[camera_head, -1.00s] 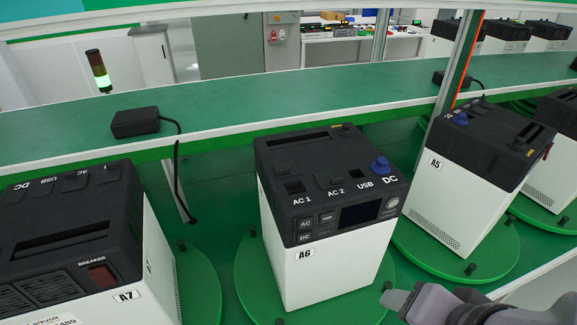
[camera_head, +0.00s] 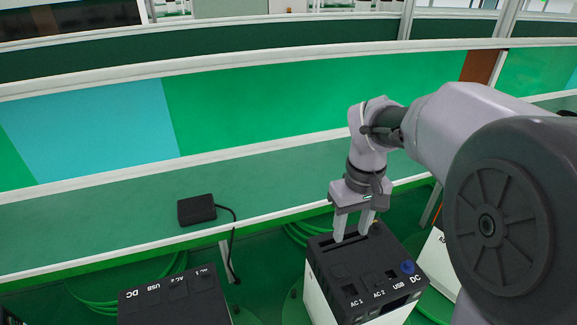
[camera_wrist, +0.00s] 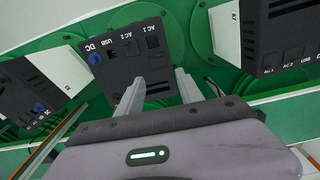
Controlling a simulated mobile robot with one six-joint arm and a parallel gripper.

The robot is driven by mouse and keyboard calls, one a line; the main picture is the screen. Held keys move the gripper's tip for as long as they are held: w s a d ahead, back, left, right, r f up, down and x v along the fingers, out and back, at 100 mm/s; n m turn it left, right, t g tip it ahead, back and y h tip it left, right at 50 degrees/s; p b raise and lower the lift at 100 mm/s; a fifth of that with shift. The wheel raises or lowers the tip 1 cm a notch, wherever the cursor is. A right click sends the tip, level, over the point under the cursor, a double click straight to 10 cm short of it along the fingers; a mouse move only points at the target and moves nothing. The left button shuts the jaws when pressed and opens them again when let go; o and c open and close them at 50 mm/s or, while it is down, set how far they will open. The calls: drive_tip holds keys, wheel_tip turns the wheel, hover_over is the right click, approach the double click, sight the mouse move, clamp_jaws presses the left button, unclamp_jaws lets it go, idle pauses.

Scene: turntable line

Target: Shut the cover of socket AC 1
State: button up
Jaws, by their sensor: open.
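The black-topped unit (camera_head: 322,262) stands below my gripper. Its AC 1 socket (camera_head: 350,290) shows as a dark recess near the front left of the top; it also shows in the wrist view (camera_wrist: 154,52). I cannot make out its cover clearly. The AC 2 socket (camera_head: 378,279) looks flat and covered. A blue plug (camera_head: 407,267) sits at DC. My gripper (camera_head: 350,238) is open and empty, pointing down over the rear of the top, behind the AC 1 socket. In the wrist view its fingers (camera_wrist: 160,76) spread over the unit; contact cannot be told.
A black adapter (camera_head: 197,210) with a hanging cable lies on the green shelf (camera_head: 110,240) behind. A neighbouring unit (camera_head: 165,300) stands at left. Another unit is partly hidden behind my arm at right. The space above the shelf is clear.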

sight(341, 275)
wheel_tip(341, 275, down, 17)
drive_tip(key=shift+w+d+r+b, duration=0.1)
drive_tip(key=shift+w+d+b, duration=0.05)
drive_tip(key=shift+b, duration=0.65)
drive_tip(key=shift+f, duration=0.3)
clamp_jaws()
idle(0.6)
